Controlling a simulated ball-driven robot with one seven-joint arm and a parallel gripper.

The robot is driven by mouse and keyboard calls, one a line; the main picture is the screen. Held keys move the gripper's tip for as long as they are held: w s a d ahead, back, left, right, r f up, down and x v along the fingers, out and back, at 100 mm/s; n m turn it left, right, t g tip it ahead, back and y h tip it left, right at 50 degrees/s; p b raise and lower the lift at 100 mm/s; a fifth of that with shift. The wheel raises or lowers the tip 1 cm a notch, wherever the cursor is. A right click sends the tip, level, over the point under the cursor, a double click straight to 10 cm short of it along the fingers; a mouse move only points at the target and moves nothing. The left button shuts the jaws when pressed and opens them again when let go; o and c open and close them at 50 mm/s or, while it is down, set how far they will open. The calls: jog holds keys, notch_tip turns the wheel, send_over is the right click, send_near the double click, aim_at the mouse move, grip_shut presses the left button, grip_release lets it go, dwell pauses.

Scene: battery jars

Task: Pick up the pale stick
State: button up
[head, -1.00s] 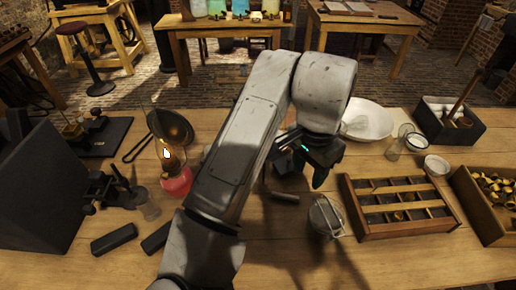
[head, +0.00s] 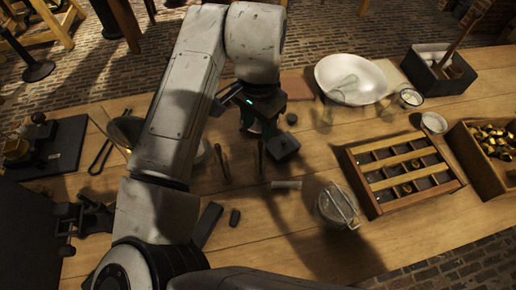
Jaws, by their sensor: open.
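The pale stick (head: 286,184) is a short pale rod lying on the wooden table, left of a glass jar with a wire handle (head: 337,206). My gripper (head: 259,130) is open and points down above the table, behind the stick in the picture and apart from it. Its dark fingers are partly lost against the dark things near them, so I cannot see clearly what lies between them. Nothing appears to be held.
A dark block (head: 284,148) stands between my gripper and the stick. Thin dark upright pieces (head: 222,163) stand to the left. A divided wooden tray (head: 404,208) is at the right, a white bowl (head: 350,77) behind. Bare table lies in front of the stick.

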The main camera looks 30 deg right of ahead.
aim_at(260, 143)
jog(key=shift+d+f+p, duration=0.15)
jog(key=shift+f+p, duration=0.2)
jog(key=shift+f, duration=1.5)
jog(key=shift+d+f+p, duration=0.15)
jog(key=shift+f+p, duration=0.2)
jog(key=shift+f, duration=1.45)
grip_shut()
